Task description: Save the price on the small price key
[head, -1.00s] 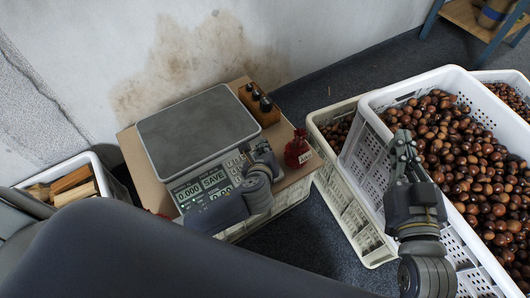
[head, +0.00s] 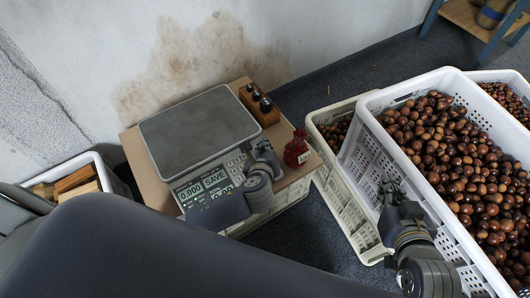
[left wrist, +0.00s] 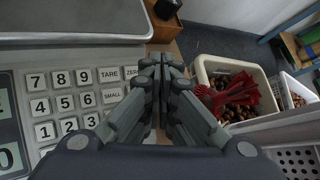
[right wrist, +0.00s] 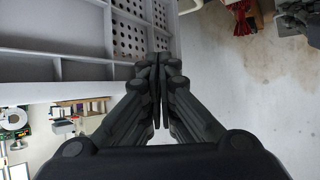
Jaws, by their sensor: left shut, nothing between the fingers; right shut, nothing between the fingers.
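The scale (head: 198,130) stands on a brown board, and its display (head: 203,186) reads 0.000 and SAVE, with a lower line partly covered by my left arm. In the left wrist view the keypad shows digit keys, a TARE key (left wrist: 110,75) and a SMALL key (left wrist: 112,95). My left gripper (head: 264,150) is shut and empty over the keypad's right side. Its fingers (left wrist: 163,66) hide keys right of the SMALL key; I cannot tell whether they touch any. My right gripper (head: 390,184) is shut and empty beside the big chestnut crate's near wall.
A red net bag (head: 296,149) with a tag lies right of the scale. A wooden block with dark knobs (head: 259,104) is behind it. White crates of chestnuts (head: 362,142) fill the right. A crate with wood pieces (head: 112,180) is at left. Dark floor lies between.

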